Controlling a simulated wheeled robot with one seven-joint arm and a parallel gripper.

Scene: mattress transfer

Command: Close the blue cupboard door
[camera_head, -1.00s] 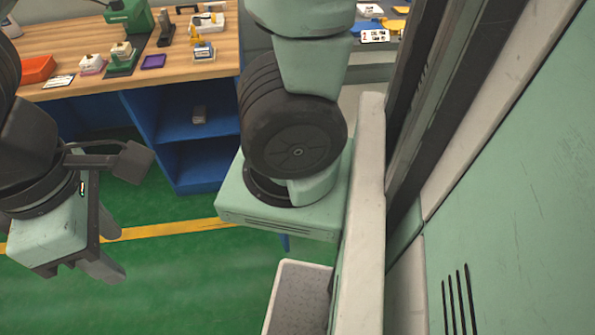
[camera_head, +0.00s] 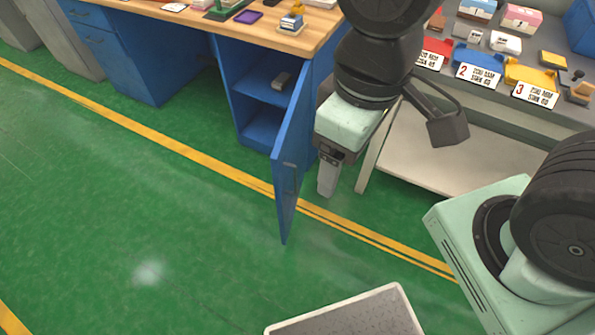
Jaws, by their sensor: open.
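The blue cupboard door (camera_head: 290,165) stands open, swung out from the right side of the blue cupboard (camera_head: 228,95) under the wooden bench. A small handle shows near its upper part. The cupboard's shelves are exposed, with a small grey object (camera_head: 282,80) on the upper one. My gripper (camera_head: 328,182) points down just right of the door, on its outer side. It is open and holds nothing visible. One finger shows clearly; the other is hidden. I cannot tell whether the gripper touches the door.
The wooden bench top (camera_head: 315,35) carries small items above the cupboard. A grey shelf unit (camera_head: 440,160) with labelled bins stands to the right, close behind my arm. Green floor (camera_head: 150,220) with yellow lines is clear to the left and in front of the door.

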